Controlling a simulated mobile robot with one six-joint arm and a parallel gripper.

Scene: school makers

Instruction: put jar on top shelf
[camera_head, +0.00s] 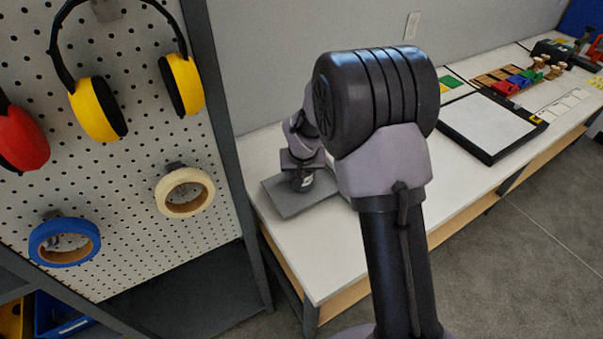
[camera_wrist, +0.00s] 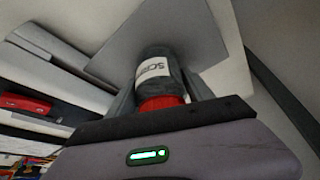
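The jar (camera_wrist: 154,68) is a dark container with a white label and a red part at the end nearest my gripper. My gripper (camera_wrist: 161,78) has a finger on each side of it; both fingers appear to touch its sides. In the head view the jar (camera_head: 305,181) shows small, below my gripper (camera_head: 302,172), over a grey plate (camera_head: 290,203) on the white table. Whether its base touches the plate is hard to tell. The plate also fills the area behind the jar in the wrist view (camera_wrist: 112,62). I cannot identify a top shelf.
A pegboard rack (camera_head: 130,165) stands left of the table (camera_head: 325,265), with earmuffs (camera_head: 95,108), a blue tape roll (camera_head: 64,241) and a cream tape roll (camera_head: 185,192). A black-framed tray (camera_head: 490,125) and several coloured bins lie farther right. My arm hides the table's middle.

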